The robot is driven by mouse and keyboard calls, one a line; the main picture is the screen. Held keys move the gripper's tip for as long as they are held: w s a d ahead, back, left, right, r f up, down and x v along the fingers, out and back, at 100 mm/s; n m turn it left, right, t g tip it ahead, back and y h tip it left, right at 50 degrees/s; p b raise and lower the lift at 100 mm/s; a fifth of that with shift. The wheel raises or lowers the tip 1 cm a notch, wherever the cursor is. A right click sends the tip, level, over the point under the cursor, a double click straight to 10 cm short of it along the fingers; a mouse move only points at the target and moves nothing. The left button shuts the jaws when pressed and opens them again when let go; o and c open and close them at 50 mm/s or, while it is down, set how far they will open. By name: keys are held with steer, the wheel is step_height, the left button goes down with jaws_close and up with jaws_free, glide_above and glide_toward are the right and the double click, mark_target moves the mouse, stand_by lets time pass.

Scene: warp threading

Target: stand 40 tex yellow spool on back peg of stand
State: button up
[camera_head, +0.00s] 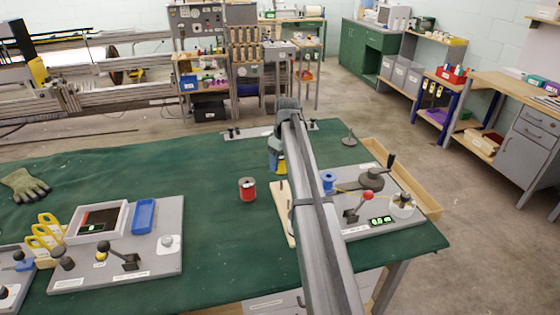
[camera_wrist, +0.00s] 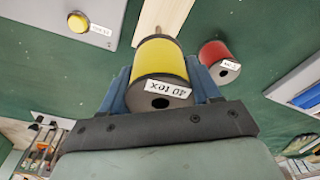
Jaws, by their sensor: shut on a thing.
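The yellow spool (camera_wrist: 161,62) has dark ends and a white label reading "40 tex", upside down in the wrist view. My gripper (camera_wrist: 160,82) is shut on it, with a blue finger on each side. In the head view the yellow spool (camera_head: 281,166) shows below the blue fingers, partly hidden by my arm. A pale wooden strip (camera_head: 281,207), which looks like the stand, lies just nearer the camera, partly behind my arm. In the wrist view the wooden strip (camera_wrist: 165,14) runs beyond the spool, with a thin peg-like tip at the spool's far edge. Which peg this is I cannot tell.
A red spool (camera_head: 247,189) stands on the green table left of the wooden strip. A grey panel with a blue spool (camera_head: 328,179), knobs and a display lies to the right. A grey panel (camera_head: 150,262) with a tray stands at left.

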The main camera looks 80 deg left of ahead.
steer(key=shift+f, duration=3.7)
steer(key=shift+f, duration=0.65)
steer(key=o, duration=1.2)
steer(key=shift+c, duration=0.2)
steer(key=r, duration=0.4)
steer(key=d+r, duration=0.1)
steer(key=r, duration=0.4)
steer(key=w+r, duration=0.1)
steer(key=r, duration=0.3)
steer(key=shift+d+r, duration=0.2)
steer(key=shift+r, duration=0.1)
